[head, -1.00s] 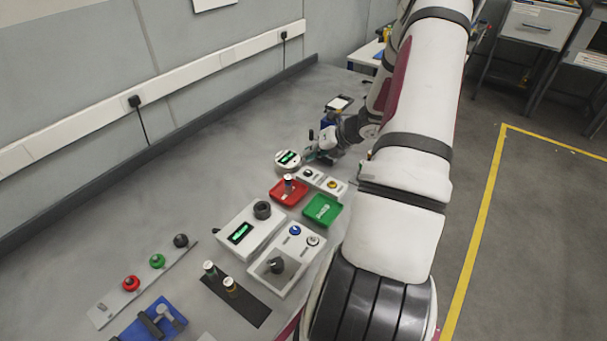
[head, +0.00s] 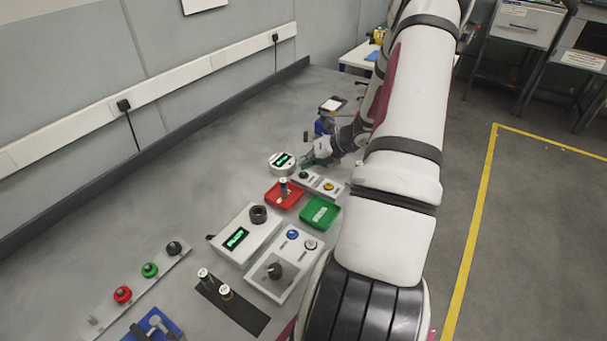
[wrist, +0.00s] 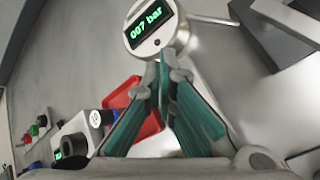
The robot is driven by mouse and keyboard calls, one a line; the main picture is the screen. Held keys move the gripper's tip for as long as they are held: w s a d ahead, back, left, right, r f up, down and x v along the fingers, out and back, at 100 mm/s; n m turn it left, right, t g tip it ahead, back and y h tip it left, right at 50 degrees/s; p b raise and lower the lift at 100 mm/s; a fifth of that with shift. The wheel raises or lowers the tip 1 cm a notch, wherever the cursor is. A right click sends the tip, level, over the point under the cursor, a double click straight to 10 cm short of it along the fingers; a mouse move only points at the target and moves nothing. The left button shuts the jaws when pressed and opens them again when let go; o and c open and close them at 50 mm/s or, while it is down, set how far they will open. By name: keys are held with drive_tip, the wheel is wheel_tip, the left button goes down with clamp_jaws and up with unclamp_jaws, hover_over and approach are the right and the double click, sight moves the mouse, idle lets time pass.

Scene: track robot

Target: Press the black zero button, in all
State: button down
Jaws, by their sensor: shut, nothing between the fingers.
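A black button (head: 304,175) sits on a small pale box (head: 317,182), beside a yellow button (head: 328,187). A round white gauge (head: 282,162) with a lit green display stands just behind the box. In the wrist view the gauge (wrist: 150,25) reads 007 bar and has a small dark spot below its display. My gripper (head: 307,163) is shut and empty, pointing down over the box close to the gauge. In the wrist view the gripper's tips (wrist: 166,72) meet just below the gauge. The fingers hide most of the box there, and I cannot tell whether they touch the button.
A red tray (head: 285,201) holding an upright piece and a green tray (head: 320,212) lie nearer me. Closer still are a display box with a black knob (head: 259,214) and a control box with a blue button (head: 292,234).

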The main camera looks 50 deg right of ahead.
sight(305, 173)
drive_tip(key=shift+f, duration=0.1)
idle(0.7)
drive_tip(key=shift+f+b, duration=0.3)
drive_tip(key=shift+f, duration=0.05)
drive_tip(key=shift+f+b, duration=0.3)
drive_tip(key=shift+f, duration=0.1)
idle(0.6)
drive_tip(key=shift+r, duration=0.1)
drive_tip(key=shift+r+p, duration=0.55)
drive_tip(key=shift+r, duration=0.2)
drive_tip(key=shift+r+p, duration=1.6)
drive_tip(key=shift+r, duration=0.95)
